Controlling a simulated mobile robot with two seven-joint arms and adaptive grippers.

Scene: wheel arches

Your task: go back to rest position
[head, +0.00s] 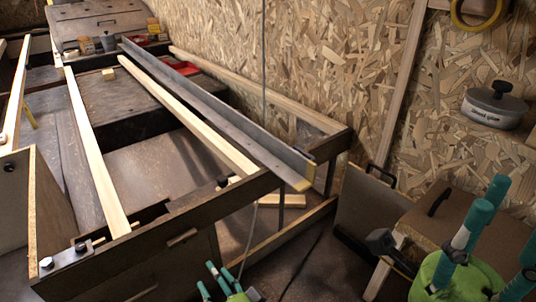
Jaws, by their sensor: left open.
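My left gripper (222,279) is at the bottom edge, left of centre. Its teal fingers point up from a green body that the frame mostly cuts off. It is open and I see nothing between its fingers. Larger green and teal parts, which look like my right gripper (490,232), are in the bottom right corner.
Pale wooden strips (95,160) and a grey metal rail (225,118) lie along the bench. A brown box (445,212) with a dark handle stands close beside the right gripper parts. A chipboard wall (310,60) closes the back. Dark floor (315,262) shows between the grippers.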

